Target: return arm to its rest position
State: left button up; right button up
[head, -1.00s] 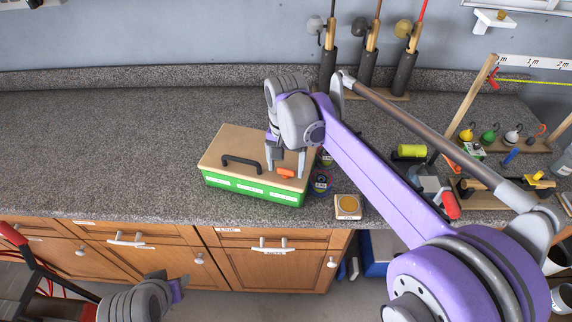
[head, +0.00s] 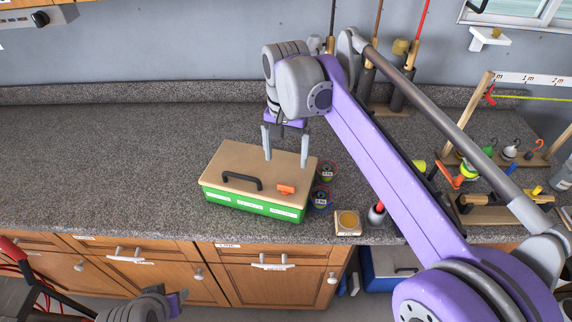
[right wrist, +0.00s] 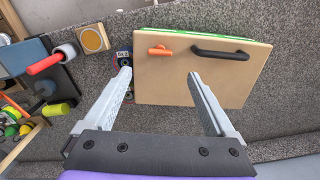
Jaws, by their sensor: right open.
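My right gripper (head: 285,161) is open and empty, with its two grey fingers apart above a tan-lidded green box (head: 255,208) on the counter. In the right wrist view, the open right gripper (right wrist: 159,75) has nothing between its fingers, and the lid lies beyond them. The lid looks closed and carries a black handle (head: 242,181) and an orange latch (head: 286,190). My right arm reaches across the counter from the lower right. My left arm's end (head: 172,303) is low at the left, below the counter front; its fingers do not show clearly.
Two small round containers (head: 322,197) stand close to the box's right side, near a square tan block with a round top (head: 347,222). Tools and wooden racks (head: 488,215) crowd the right. The counter left of the box (head: 110,160) is clear.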

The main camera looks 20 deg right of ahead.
jog(key=shift+r, duration=0.3)
jog(key=s+d+f+n+t, duration=0.2)
jog(key=s+f+n+t, duration=0.1)
jog(key=s+f, duration=0.5)
jog(key=s+d+f+n+t, duration=0.2)
jog(key=s+f+n, duration=0.1)
jog(key=s+f, duration=0.6)
jog(key=shift+s+d+f+t, duration=0.3)
jog(key=shift+s+d+t, duration=0.1)
jog(key=shift+s, duration=0.7)
